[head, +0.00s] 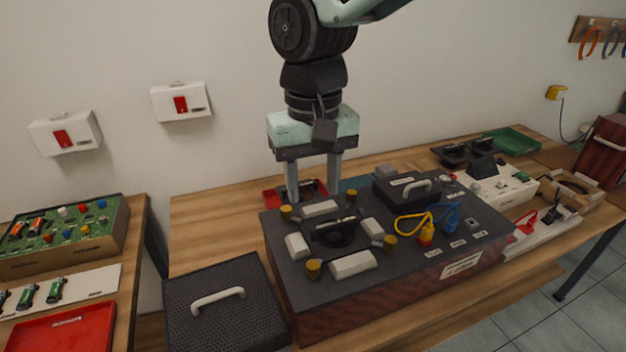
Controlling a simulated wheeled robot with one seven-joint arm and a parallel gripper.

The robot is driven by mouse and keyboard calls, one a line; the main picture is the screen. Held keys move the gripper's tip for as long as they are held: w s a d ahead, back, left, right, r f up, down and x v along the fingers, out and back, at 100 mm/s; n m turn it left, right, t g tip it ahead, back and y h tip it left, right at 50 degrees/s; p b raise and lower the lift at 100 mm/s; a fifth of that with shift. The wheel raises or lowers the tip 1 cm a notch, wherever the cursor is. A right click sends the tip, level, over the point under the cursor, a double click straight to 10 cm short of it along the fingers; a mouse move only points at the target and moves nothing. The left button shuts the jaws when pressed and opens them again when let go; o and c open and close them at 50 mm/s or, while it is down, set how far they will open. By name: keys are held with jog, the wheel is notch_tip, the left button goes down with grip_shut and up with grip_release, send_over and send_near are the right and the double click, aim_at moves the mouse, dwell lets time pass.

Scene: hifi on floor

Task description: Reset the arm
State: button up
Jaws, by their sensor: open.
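My gripper (313,180) hangs from my arm, pointing down, with its two grey fingers apart and nothing seen between them. It is over the back left part of a dark box-shaped panel (290,268) on the wooden table. The fingertips appear near the panel's back edge and a red tray (272,197) behind it. I cannot tell how high above the panel they are.
The panel carries yellow knobs (314,268), white blocks (353,263), and yellow and blue cables (425,235). A black perforated lid (185,300) with a white handle stands front left. A white device (495,190) and a green tray (508,141) are at right. The wall is behind.

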jog(key=s+d+f+n, duration=0.2)
jog(key=s+d, duration=0.3)
jog(key=s, duration=0.3)
jog(key=s+d+f+n, duration=0.2)
jog(key=s+d+f, duration=0.2)
jog(key=s, duration=0.5)
jog(key=shift+s+d+n+y, duration=0.3)
jog(key=shift+d, duration=0.25)
